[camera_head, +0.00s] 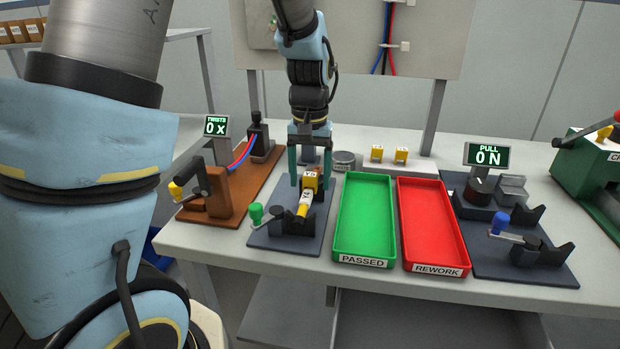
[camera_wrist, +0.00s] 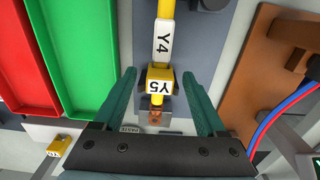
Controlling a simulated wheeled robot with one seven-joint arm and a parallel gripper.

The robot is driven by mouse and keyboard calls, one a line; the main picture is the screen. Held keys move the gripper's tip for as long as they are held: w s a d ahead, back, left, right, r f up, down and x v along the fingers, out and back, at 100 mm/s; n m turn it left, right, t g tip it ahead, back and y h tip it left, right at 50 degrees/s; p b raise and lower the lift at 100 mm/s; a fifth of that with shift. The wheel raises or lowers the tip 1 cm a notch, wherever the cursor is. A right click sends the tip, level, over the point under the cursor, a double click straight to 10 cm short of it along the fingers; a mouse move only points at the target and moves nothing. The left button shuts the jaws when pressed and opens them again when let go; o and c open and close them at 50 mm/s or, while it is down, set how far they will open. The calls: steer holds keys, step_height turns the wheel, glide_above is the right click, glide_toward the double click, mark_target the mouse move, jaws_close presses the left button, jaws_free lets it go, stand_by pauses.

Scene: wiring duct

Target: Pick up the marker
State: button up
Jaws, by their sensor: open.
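A yellow marker block with a white face reading Y5 (camera_wrist: 160,85) sits on a dark blue-grey fixture plate (camera_head: 266,237). It shows in the head view (camera_head: 311,180) too. In the wrist view my gripper (camera_wrist: 160,76) is open, with visible gaps between the fingers and the block. I cannot tell the fingertips' exact height.
Two more yellow blocks (camera_head: 377,153) (camera_head: 400,155) stand on a white ledge behind. A brown twisting stand (camera_head: 212,212) is left; a pull tester (camera_head: 522,262) is far right.

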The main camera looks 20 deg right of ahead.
steer(key=shift+f, duration=0.1)
steer(key=shift+c, duration=0.2)
jaws_close()
stand_by(0.4)
